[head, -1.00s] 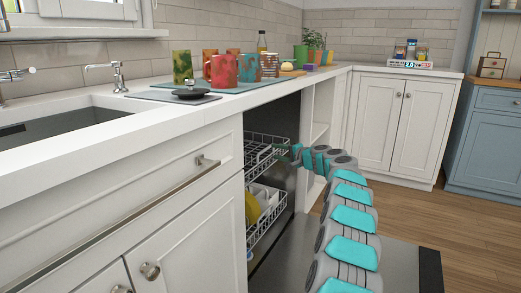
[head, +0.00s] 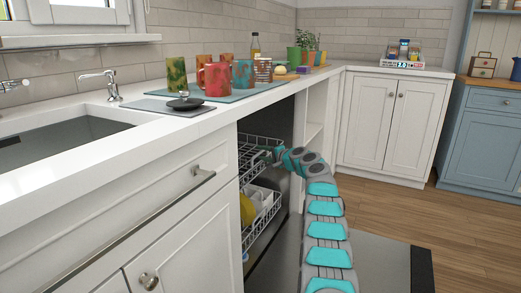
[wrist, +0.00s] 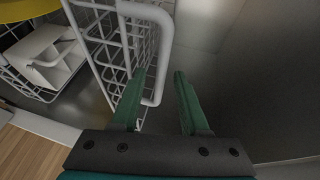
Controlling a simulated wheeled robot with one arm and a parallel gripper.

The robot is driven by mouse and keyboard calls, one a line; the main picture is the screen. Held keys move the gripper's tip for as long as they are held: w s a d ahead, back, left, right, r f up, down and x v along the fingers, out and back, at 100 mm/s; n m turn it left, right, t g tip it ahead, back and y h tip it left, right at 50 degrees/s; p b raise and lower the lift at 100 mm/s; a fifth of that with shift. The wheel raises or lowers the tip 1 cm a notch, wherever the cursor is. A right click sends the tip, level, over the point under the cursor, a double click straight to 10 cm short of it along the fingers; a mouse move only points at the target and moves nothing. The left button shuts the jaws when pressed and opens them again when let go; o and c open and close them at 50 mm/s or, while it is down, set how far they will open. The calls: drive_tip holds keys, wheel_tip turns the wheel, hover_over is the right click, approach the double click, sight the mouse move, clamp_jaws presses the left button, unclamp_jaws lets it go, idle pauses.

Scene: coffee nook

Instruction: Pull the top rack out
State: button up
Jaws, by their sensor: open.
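The top rack (head: 262,142) is a white wire basket inside the open dishwasher bay under the counter. My gripper (head: 268,157) is at its front right corner. In the wrist view the rack's thick white rim (wrist: 155,50) bends down at a corner. The rim's lower bend shows between the two green fingers of my gripper (wrist: 160,73), closer to the left finger. The fingers are open. I cannot tell whether either touches the wire. My fingers are partly hidden in the head view.
The lower rack (head: 260,228) holds a yellow dish (head: 247,208) and white dishes. The lowered dishwasher door (head: 375,262) lies under my arm. A drawer handle (head: 190,187) sticks out at left. Several cups stand on the counter (head: 205,120). Floor at right is clear.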

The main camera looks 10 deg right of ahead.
drive_tip(key=shift+w+a+p, duration=0.35)
drive_tip(key=shift+w+p, duration=0.15)
drive_tip(key=shift+p, duration=0.35)
drive_tip(key=shift+f, duration=0.1)
drive_tip(key=shift+c, duration=0.4)
clamp_jaws()
idle(0.6)
